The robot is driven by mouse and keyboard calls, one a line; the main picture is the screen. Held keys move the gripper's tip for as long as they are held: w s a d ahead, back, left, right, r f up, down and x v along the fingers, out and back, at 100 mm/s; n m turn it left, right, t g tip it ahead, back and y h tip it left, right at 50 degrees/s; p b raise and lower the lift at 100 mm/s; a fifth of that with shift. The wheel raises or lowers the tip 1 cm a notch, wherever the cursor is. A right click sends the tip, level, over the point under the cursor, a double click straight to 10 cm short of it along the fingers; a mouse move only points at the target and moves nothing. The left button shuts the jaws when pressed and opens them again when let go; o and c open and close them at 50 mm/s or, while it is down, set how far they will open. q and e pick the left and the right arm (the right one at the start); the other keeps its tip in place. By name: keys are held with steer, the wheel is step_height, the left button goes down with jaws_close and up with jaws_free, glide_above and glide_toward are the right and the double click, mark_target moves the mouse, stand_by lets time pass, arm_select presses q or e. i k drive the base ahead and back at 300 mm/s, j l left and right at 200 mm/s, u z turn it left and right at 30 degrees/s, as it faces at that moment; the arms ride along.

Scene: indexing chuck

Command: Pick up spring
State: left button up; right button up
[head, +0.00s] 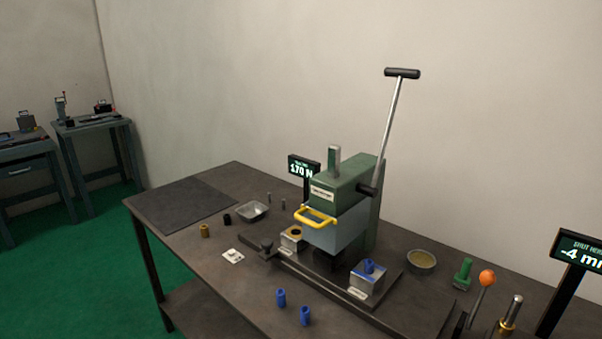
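No object is clearly recognisable as a spring at this size. Small upright cylinders could be springs: a blue one (281,297) and a second blue one (305,316) near the table's front edge. Another blue piece (368,266) sits on a metal block right of the press. A brass-coloured cylinder (205,231) and a black one (227,218) stand left of the metal tray. Neither of my grippers is in view.
The dark table (190,249) holds a green hand press (342,192) with a long lever and yellow handle. A metal tray (252,218), a round bowl (421,268), a green part (463,272) and an orange-knobbed lever (487,278) stand around it. A mat (184,205) lies clear at left.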

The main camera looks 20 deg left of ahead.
mark_target(369, 263)
steer(key=j+z, duration=0.3)
steer(key=z, duration=0.15)
steer(key=i+j+z, duration=0.1)
steer(key=j+z, duration=0.3)
